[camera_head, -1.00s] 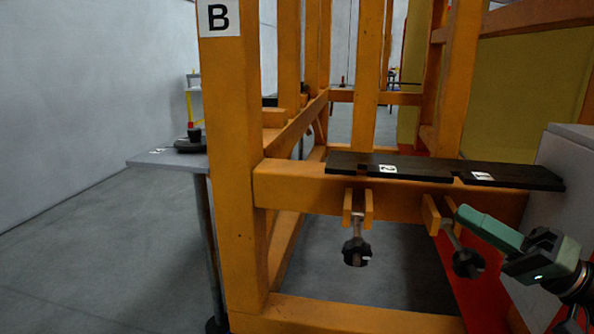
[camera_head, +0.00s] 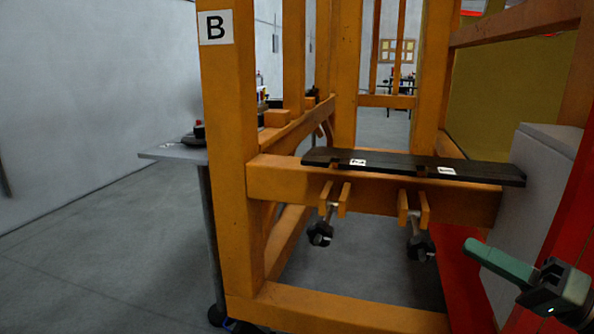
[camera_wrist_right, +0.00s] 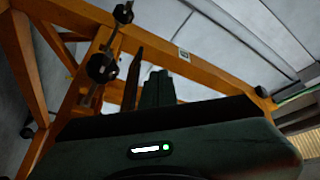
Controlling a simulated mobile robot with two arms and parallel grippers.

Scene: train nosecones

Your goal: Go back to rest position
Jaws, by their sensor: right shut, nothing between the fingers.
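My right gripper (camera_head: 472,245) is at the lower right of the head view, its green fingers together and pointing left. It is empty and apart from the orange frame (camera_head: 232,180). In the right wrist view its closed fingers (camera_wrist_right: 157,88) show above the dark gripper body, with the orange frame and black knobs beyond. My left gripper is not in view.
Two black-knobbed clamps (camera_head: 420,248) hang in brackets below a black plank (camera_head: 400,166) with white labels. A grey box (camera_head: 540,185) stands at the right over red flooring. A small grey table (camera_head: 175,154) is at the left. Grey floor (camera_head: 100,250) is clear at the left.

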